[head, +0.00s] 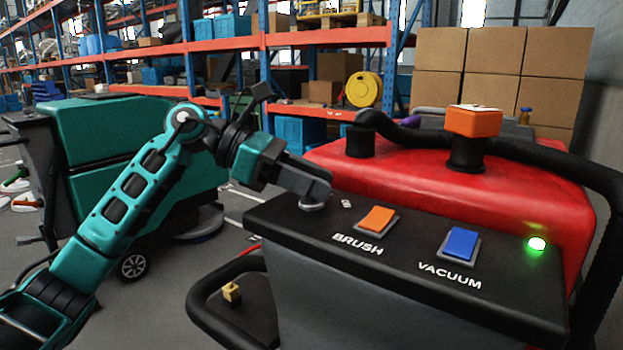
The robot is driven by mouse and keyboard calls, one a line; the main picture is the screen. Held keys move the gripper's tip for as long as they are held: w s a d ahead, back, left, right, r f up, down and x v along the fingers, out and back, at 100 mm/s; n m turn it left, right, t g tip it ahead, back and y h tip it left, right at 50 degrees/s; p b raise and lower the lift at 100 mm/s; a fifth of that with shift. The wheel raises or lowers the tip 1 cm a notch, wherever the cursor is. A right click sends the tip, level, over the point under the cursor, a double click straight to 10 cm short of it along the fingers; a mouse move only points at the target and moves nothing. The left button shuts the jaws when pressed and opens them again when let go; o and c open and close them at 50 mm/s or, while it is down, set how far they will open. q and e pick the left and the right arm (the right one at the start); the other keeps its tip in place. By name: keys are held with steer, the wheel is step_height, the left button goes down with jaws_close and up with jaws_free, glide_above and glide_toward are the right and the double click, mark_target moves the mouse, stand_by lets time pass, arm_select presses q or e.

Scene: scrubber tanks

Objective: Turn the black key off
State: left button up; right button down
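The red floor scrubber has a black control panel (400,262) with an orange BRUSH switch (377,220), a blue VACUUM switch (462,244) and a glowing green light (537,244). My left gripper (315,196) reaches in from the left, with its fingertips down at the panel's far left corner. A small grey round piece (312,206) shows on the panel right under the fingertips. I cannot make out the black key; the gripper covers that spot. Whether the fingers are closed on it cannot be told. My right gripper is not in view.
A black hose and an orange-capped post (472,122) rise from the red tank (400,175) behind the panel. A black handle (205,300) curves below the panel's left side. A teal scrubber (120,140) stands at left. Shelves and cardboard boxes (500,75) are behind.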

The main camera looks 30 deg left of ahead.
arm_select(q)
jaws_close()
stand_by(0.5)
steer(key=n+t+y+b, duration=0.1)
steer(key=n+t, duration=0.1)
steer(key=shift+f+n+t+y, duration=0.1)
steer(key=shift+n+t+y, duration=0.2)
steer(key=shift+n+t, duration=0.1)
steer(key=n+t+y+b, duration=0.1)
steer(key=n+t+y, duration=0.2)
steer(key=n, duration=0.1)
steer(key=shift+t+y, duration=0.3)
steer(key=shift+t, duration=0.1)
steer(key=n+y, duration=0.2)
steer(key=n+t+y+b, duration=0.1)
steer(key=n+y, duration=0.2)
steer(key=shift+t, duration=0.3)
steer(key=shift+y, duration=0.3)
jaws_free()
